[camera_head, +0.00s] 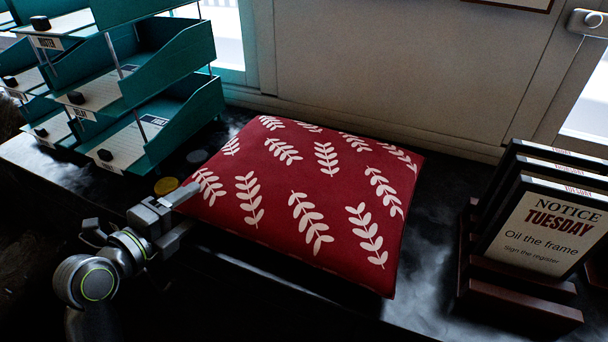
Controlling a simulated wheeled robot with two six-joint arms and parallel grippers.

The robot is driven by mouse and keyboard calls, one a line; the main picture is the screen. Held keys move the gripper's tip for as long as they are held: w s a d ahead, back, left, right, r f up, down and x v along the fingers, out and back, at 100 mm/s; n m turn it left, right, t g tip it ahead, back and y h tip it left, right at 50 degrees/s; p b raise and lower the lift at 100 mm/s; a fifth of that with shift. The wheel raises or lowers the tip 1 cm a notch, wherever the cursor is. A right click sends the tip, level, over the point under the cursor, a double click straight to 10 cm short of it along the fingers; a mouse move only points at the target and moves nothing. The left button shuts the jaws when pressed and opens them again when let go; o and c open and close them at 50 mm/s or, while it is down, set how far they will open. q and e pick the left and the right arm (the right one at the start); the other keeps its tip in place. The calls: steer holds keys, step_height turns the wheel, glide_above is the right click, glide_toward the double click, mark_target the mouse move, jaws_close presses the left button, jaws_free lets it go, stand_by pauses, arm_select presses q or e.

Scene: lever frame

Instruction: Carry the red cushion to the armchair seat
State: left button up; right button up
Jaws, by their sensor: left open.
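The red cushion (300,190) with white leaf sprigs lies flat on a dark surface in the middle of the head view. My left gripper (184,212) is at the cushion's near left corner. Its jaws are open, with one finger over the cushion's edge and the other lower, beside the near side. I cannot tell whether the fingers touch the cloth. My right gripper is not in view. No armchair shows.
Teal tiered trays (190,106) with labels stand at the back left. A dark rack of notice signs (545,228) stands at the right. A yellow disc (166,186) lies by the cushion's left corner. A pale panelled wall (400,70) is behind. The dark surface (438,240) is bare between cushion and rack.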

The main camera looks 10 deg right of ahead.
arm_select(q)
steer(key=shift+p+x, duration=0.4)
steer(key=shift+x, duration=1.15)
steer(key=shift+s+d, duration=0.1)
steer(key=c, duration=0.9)
steer(key=shift+r, duration=0.1)
steer(key=shift+c, duration=0.3)
